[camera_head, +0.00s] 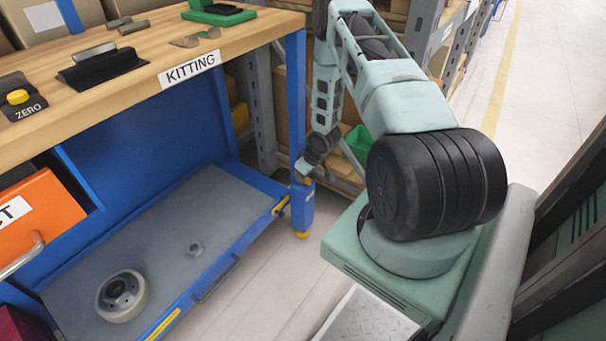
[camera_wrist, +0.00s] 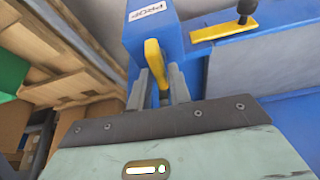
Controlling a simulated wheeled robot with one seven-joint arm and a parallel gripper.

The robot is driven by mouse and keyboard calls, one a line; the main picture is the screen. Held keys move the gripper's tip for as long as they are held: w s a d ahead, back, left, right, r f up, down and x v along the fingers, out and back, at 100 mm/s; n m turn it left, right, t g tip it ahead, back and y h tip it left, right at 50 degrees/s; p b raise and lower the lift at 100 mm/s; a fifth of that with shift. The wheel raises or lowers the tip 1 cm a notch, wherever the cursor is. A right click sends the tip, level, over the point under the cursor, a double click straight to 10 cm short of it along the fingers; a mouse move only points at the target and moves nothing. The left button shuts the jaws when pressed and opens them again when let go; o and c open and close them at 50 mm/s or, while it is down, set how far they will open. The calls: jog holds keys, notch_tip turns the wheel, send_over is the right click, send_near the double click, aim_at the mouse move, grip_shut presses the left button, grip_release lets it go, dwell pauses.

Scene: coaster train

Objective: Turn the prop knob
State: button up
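The prop knob (camera_wrist: 153,58) is a yellow lever on the blue post (camera_wrist: 150,32), below a white label reading PROP. In the wrist view my gripper (camera_wrist: 163,82) points at it, with one grey finger on each side of the knob's lower part. Small gaps show between fingers and knob, so the gripper looks open around it, not clamped. In the head view my gripper (camera_head: 303,172) is small beside the bench's blue front leg (camera_head: 300,120). The knob is mostly hidden there.
The wooden bench top (camera_head: 130,72) marked KITTING carries several parts. An orange drawer (camera_head: 40,222) stands out at left. Shelving with boxes stands behind my arm.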

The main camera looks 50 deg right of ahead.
jog(key=shift+o, duration=0.8)
jog(key=p+v, duration=0.4)
jog(key=v, duration=1.3)
jog(key=shift+r+p, duration=0.15)
jog(key=shift+p, duration=0.25)
jog(key=shift+s, duration=0.1)
jog(key=w+a+r+n+g, duration=0.1)
jog(key=w+a+r, duration=0.1)
jog(key=a+r, duration=0.5)
jog(key=w+a+r+n, duration=0.1)
jog(key=a+r, duration=0.3)
jog(key=a, duration=0.6)
jog(key=w+a+r+n+g, duration=0.1)
jog(key=w+a+r, duration=0.1)
jog(key=a+r, duration=0.5)
jog(key=s+a+r+n+g, duration=0.15)
jog(key=s+a+r, duration=0.25)
jog(key=s+a, duration=0.65)
jog(key=s+a+r+n+g, duration=0.1)
jog(key=s+a+r+n, duration=0.3)
jog(key=s+a, duration=0.7)
notch_tip(320, 180, up, 21)
jog(key=m+p, duration=0.1)
jog(key=p, duration=1.9)
jog(key=shift+s+d+y+p, duration=0.2)
jog(key=shift+d+y+p, duration=0.1)
jog(key=shift+d, duration=0.1)
